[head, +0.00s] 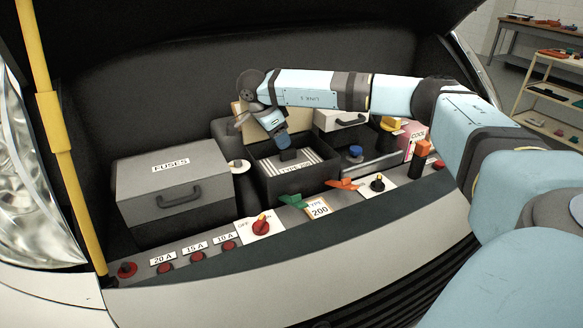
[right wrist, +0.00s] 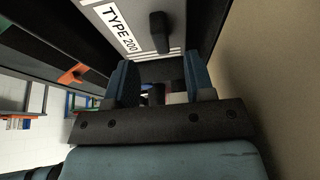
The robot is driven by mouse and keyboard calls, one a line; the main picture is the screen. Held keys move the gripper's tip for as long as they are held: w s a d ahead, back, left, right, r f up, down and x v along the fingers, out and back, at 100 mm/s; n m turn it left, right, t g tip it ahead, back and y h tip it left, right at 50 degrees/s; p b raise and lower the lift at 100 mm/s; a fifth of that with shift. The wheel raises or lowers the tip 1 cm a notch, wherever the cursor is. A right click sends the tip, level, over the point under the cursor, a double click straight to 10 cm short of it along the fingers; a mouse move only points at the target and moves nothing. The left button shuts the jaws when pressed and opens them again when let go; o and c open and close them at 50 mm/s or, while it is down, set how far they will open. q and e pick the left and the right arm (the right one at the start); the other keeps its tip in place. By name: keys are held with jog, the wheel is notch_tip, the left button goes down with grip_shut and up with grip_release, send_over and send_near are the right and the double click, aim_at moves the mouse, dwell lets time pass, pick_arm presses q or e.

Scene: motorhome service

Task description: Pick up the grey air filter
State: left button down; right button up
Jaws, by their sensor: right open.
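The grey air filter (head: 308,158) sits inside an open black box (head: 310,186) in the middle of the engine bay. Its top is pale and striped, with a TYPE 200 label. In the right wrist view, the filter (right wrist: 190,18) has a dark upright grip on top, beyond my fingertips. My right gripper (head: 283,143) reaches down over the filter from above. In the wrist view, its two blue fingers (right wrist: 160,75) are apart with nothing held between them. The grip appears apart from the fingers. My left gripper is not in view.
A grey FUSES case (head: 172,187) stands left of the box. A tan lid-like panel (head: 240,112) stands behind it. A yellow pole (head: 62,145) stands at left.

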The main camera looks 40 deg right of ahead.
aim_at(287, 151)
jog(key=shift+s+d, duration=0.1)
jog(key=shift+d, duration=0.1)
jog(key=x, duration=0.5)
grip_shut()
